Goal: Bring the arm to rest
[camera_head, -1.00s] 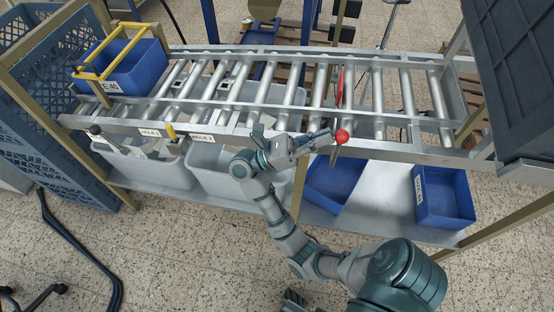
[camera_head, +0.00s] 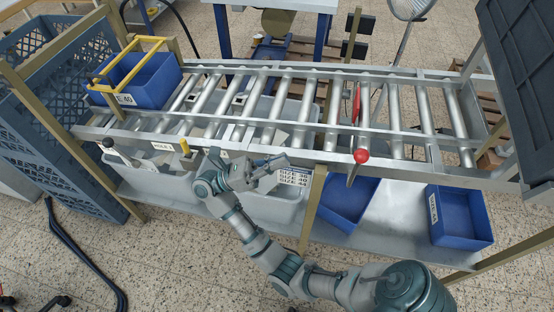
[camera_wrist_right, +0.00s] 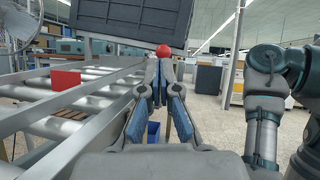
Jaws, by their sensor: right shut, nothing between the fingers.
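My right arm reaches up from the lower right in the head view. My right gripper (camera_head: 284,160) is over the front edge of the roller conveyor, shut and empty. In the right wrist view its fingertips (camera_wrist_right: 162,66) come together. A lever with a red ball knob (camera_head: 361,156) stands on the conveyor's front rail, to the right of the gripper and clear of it. In the right wrist view the red knob (camera_wrist_right: 163,50) appears just beyond the fingertips. My left gripper cannot be made out.
The roller conveyor (camera_head: 300,85) carries a red plate (camera_head: 356,105) and a blue bin (camera_head: 150,85) with a yellow handle. Blue bins (camera_head: 460,214) and grey bins (camera_head: 280,207) sit on the shelf below. A dark panel (camera_head: 530,80) rises at the right.

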